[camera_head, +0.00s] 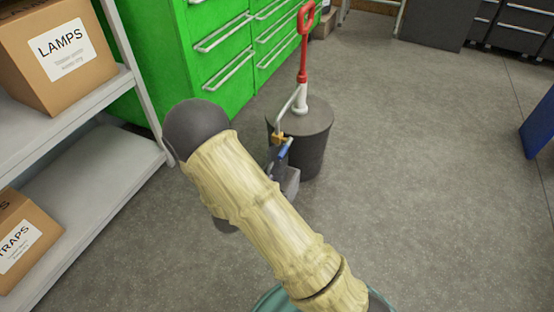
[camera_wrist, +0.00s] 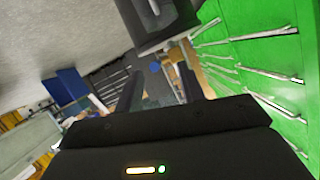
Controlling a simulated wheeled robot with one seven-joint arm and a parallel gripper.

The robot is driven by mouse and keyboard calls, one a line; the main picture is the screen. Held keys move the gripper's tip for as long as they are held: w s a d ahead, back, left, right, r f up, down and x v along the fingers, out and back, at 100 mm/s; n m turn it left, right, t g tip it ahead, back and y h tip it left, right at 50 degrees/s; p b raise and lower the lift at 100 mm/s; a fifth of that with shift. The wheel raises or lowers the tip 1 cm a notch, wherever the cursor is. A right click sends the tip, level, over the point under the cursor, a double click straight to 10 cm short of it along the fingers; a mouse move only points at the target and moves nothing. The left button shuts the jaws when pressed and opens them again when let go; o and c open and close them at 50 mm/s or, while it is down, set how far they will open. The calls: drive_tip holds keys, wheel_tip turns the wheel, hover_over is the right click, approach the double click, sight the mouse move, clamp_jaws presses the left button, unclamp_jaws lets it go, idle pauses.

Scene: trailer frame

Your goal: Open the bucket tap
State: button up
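A dark grey bucket (camera_head: 310,150) stands on the floor in the head view, with a red-handled white pump (camera_head: 303,70) on its lid. The bucket tap (camera_head: 279,140), brass with a blue handle (camera_head: 285,149), is on its near left side. My gripper (camera_head: 288,178) is just below and in front of the tap, largely hidden by my sleeved arm. In the wrist view my gripper (camera_wrist: 160,90) is open, its two dark fingers apart with nothing seen between them. I cannot tell whether a finger touches the tap.
Green drawer cabinets (camera_head: 215,55) with metal handles stand behind and left of the bucket. A grey shelf (camera_head: 100,170) with cardboard boxes (camera_head: 62,50) is at the left. The floor right of the bucket is clear. A blue object (camera_head: 540,125) is at the right edge.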

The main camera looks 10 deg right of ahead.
drive_tip(key=s+t+h, duration=0.1)
drive_tip(key=s+f+h, duration=0.1)
drive_tip(key=s+t+h, duration=0.1)
drive_tip(key=s, duration=0.1)
drive_tip(key=shift+a+f+t+b, duration=0.2)
drive_tip(key=shift+a+t+b, duration=0.1)
drive_tip(key=shift+b, duration=0.05)
drive_tip(key=shift+a, duration=0.1)
drive_tip(key=b, duration=0.8)
approach(285, 148)
drive_tip(key=x, duration=0.2)
drive_tip(key=f+x, duration=0.1)
drive_tip(key=x, duration=0.5)
drive_tip(key=shift+w+a+f, duration=0.1)
drive_tip(key=shift+w+f, duration=0.05)
drive_tip(key=shift+f, duration=0.05)
drive_tip(key=shift+w+d+r, duration=0.2)
drive_tip(key=shift+w+d, duration=0.1)
drive_tip(key=shift+w, duration=0.1)
